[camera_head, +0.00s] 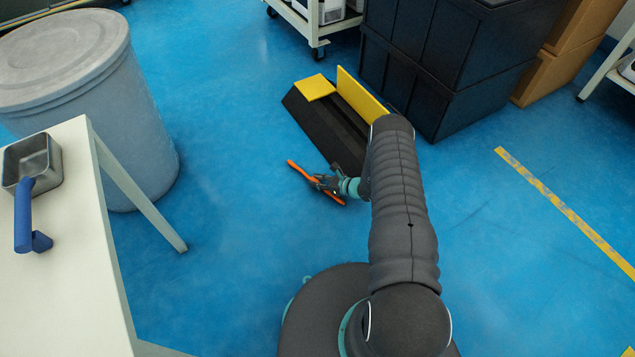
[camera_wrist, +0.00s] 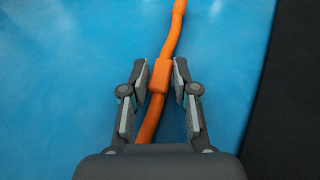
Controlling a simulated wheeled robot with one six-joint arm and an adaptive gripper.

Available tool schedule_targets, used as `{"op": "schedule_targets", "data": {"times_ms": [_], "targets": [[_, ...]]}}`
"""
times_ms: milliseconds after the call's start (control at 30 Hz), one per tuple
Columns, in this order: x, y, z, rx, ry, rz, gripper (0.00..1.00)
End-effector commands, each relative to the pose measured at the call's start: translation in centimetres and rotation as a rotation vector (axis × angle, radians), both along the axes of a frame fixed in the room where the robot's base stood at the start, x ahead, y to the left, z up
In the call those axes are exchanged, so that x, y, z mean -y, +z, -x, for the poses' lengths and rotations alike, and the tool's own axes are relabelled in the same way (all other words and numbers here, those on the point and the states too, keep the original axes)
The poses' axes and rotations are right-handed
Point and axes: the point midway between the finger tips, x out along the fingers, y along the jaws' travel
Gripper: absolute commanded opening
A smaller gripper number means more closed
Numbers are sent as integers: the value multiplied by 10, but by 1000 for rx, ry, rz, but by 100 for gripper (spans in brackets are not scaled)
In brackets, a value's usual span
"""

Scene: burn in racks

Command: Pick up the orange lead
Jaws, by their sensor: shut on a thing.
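The orange lead (camera_head: 299,170) shows in the head view at my gripper (camera_head: 325,184), low over or on the blue floor; I cannot tell its exact height. In the wrist view, the orange lead (camera_wrist: 170,38) runs from the top edge down between the fingers. Its thicker block (camera_wrist: 161,76) sits between the two fingertips of my gripper (camera_wrist: 160,82), which is shut on it. The lower end of the lead is hidden behind the gripper body.
A black cable ramp with yellow parts (camera_head: 316,87) lies just beyond my gripper. Black crates (camera_head: 440,85) stand behind it. A grey bin (camera_head: 130,120) and a white table (camera_head: 75,260) with a metal tray (camera_head: 45,150) are at the left. Blue floor between is clear.

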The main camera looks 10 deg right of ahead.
Motion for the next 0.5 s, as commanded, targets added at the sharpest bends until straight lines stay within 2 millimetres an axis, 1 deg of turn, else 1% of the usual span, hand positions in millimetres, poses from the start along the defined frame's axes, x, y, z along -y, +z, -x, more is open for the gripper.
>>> {"op": "schedule_targets", "data": {"times_ms": [200,233,300,500], "targets": [[0,36,-1,2,-1,0,0],[10,37,-5,4,-4,1,0],[25,46,-12,6,-5,1,0],[63,71,-29,6,-2,1,0]]}}
